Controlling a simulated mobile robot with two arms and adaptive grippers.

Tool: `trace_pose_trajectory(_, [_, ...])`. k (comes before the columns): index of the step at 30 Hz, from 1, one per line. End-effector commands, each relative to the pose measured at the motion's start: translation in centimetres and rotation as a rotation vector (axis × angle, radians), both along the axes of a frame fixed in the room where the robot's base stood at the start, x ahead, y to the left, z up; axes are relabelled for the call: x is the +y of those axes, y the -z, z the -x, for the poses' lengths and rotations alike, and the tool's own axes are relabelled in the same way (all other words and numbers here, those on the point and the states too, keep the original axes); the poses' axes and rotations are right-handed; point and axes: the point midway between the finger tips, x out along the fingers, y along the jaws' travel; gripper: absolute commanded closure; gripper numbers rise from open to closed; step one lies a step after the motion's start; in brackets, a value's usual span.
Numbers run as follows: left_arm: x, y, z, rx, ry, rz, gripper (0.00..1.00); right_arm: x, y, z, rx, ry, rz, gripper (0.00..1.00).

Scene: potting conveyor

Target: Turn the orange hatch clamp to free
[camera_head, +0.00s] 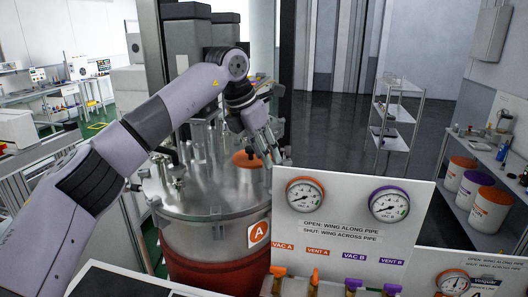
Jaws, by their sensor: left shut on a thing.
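The tank (203,248) has a clear-to-metallic round lid and a red lower part, with an orange label "A" on its front. An orange round part, which looks like the hatch clamp (243,161), sits on the right side of the lid. My left arm reaches over the lid from the left. My left gripper (270,158) points down at the orange part's right side and is shut on it; the exact contact is partly hidden by the fingers. My right gripper is not in view.
A white panel (330,232) with two gauges stands close in front, right of the tank. Small orange and purple valve wings (314,276) sit along its bottom. A wire shelf cart (404,112) and a bench with several lidded tubs (472,189) stand at right. Dark floor between is clear.

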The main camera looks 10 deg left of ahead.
Motion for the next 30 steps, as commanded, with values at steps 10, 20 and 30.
trace_pose_trajectory(10, [0.05,-0.08,-0.07,-0.002,0.085,-0.001,0.95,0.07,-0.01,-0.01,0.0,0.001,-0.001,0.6])
trace_pose_trajectory(20, [0.06,-0.08,-0.07,-0.002,0.09,-0.001,0.95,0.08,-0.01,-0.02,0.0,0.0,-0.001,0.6])
trace_pose_trajectory(30, [0.05,-0.05,-0.06,-0.001,0.089,-0.001,0.49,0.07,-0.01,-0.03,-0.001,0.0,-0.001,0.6])
